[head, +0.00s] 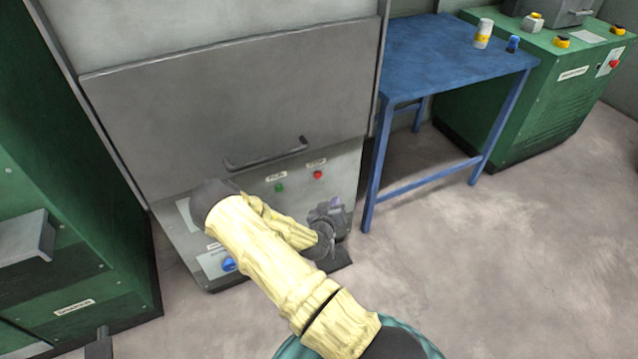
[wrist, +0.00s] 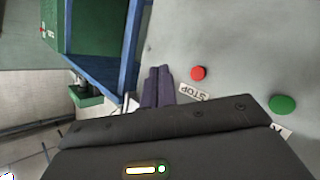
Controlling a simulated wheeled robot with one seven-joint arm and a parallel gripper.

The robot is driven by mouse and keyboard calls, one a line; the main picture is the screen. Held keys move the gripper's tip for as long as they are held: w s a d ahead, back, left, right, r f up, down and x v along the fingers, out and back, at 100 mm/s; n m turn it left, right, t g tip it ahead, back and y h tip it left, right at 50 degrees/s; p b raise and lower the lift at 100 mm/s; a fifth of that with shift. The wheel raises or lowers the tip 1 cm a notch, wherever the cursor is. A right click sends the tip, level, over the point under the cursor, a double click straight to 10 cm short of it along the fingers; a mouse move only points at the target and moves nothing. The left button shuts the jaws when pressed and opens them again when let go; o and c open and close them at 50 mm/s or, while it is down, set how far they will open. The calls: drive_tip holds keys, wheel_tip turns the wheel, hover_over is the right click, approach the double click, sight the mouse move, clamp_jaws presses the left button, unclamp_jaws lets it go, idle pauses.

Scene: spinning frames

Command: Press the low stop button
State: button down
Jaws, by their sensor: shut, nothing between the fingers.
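The red stop button (head: 318,174) is on the low front panel of the grey machine, below its handle. In the wrist view the red button (wrist: 198,73) stands beside an upside-down STOP label (wrist: 190,92). A green button (head: 279,188) is to its left in the head view; it also shows in the wrist view (wrist: 282,104). My gripper (head: 336,202) is shut and empty, in front of the panel, low and right of the red button. In the wrist view its dark fingertips (wrist: 158,70) are just left of the red button, apart from it in the picture.
The grey door (head: 230,95) with its bar handle (head: 265,157) is above the buttons. A blue table (head: 430,60) stands to the right, its leg near my gripper. Green cabinets (head: 45,180) stand at left. A blue knob (head: 229,264) is low on the panel. Floor at right is clear.

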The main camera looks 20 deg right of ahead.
sight(318, 175)
idle(0.3)
drive_tip(key=w+b, duration=0.3)
drive_tip(key=w, duration=0.5)
drive_tip(key=shift+w+a, duration=0.2)
drive_tip(key=shift+w, duration=0.2)
drive_tip(key=shift+d, duration=0.1)
idle(0.7)
idle(0.7)
drive_tip(key=shift+w, duration=0.1)
drive_tip(key=shift+w+b, duration=0.3)
drive_tip(key=shift+b, duration=0.15)
